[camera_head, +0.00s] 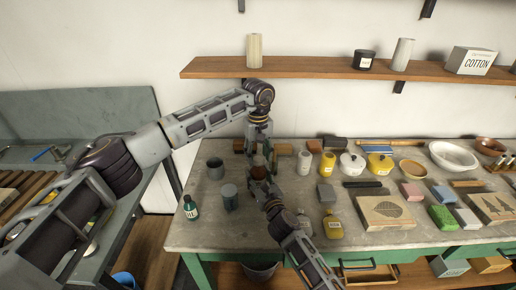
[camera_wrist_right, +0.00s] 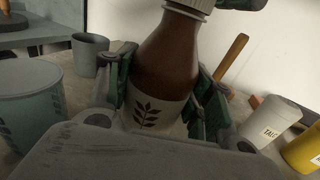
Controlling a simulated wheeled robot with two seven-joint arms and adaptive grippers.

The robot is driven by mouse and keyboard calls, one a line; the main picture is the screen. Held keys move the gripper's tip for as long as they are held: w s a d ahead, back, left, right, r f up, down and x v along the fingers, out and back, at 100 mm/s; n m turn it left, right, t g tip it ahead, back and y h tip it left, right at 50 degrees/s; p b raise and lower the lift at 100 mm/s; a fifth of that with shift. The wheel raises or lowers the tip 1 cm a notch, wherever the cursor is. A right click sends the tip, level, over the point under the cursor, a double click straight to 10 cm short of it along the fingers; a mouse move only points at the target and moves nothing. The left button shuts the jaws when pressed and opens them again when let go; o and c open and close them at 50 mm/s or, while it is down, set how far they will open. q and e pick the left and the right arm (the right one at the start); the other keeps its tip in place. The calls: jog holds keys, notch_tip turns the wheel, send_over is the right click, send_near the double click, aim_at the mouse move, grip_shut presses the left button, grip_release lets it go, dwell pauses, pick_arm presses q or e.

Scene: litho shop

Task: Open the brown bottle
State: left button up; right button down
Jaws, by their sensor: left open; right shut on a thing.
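The brown bottle (camera_wrist_right: 168,58) has a pale cap (camera_wrist_right: 193,4) and a pale label with a leaf sprig. My right gripper (camera_wrist_right: 165,98) is shut around its body, with a green-padded finger on each side. In the head view the bottle is mostly hidden between my two grippers. My right gripper (camera_head: 260,176) comes in from the front of the table. My left gripper (camera_head: 259,150) is open, just behind and above the bottle. A green part at the top edge of the wrist view, close to the cap, looks like its finger. Contact with the cap cannot be told.
Left of the grippers stand a grey cup (camera_head: 215,168), a grey canister (camera_head: 229,197) and a green bottle (camera_head: 190,206). To the right are a talc container (camera_head: 304,162), a yellow bottle (camera_head: 332,226) and a carved block (camera_head: 388,213).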

pick_arm(q)
jog(key=shift+f, duration=0.45)
grip_shut()
